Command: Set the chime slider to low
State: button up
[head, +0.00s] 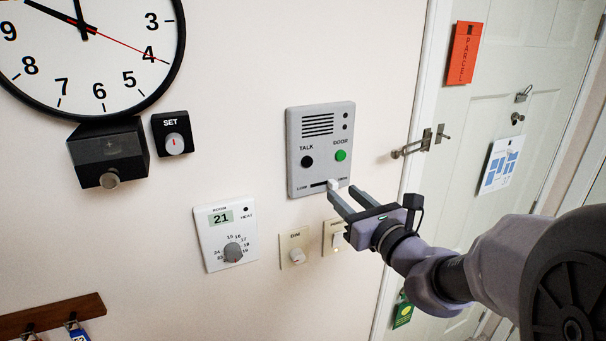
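The grey intercom panel (320,165) hangs on the wall, with a black TALK button (307,162) and a green DOOR button (341,155). The chime slider's dark slot (318,184) runs along the panel's lower edge, with LOW at its left end. The white slider knob (333,184) shows toward the right part of the slot. My gripper (342,190) is at the panel's lower right, its two fingers apart, with the tips close to the knob. I cannot tell whether a finger touches the knob. The label at the slot's right end is partly hidden.
Below the panel are a thermostat (225,228), a dimmer plate (294,247) and a switch plate (333,240), partly behind my gripper. A clock (90,45) and a SET box (172,133) are at left. A door with a latch (412,146) is at right.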

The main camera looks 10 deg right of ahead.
aim_at(336, 186)
jog(key=x, duration=0.3)
jog(key=shift+w, duration=0.2)
jog(key=shift+s, duration=0.1)
grip_shut()
dwell(1.2)
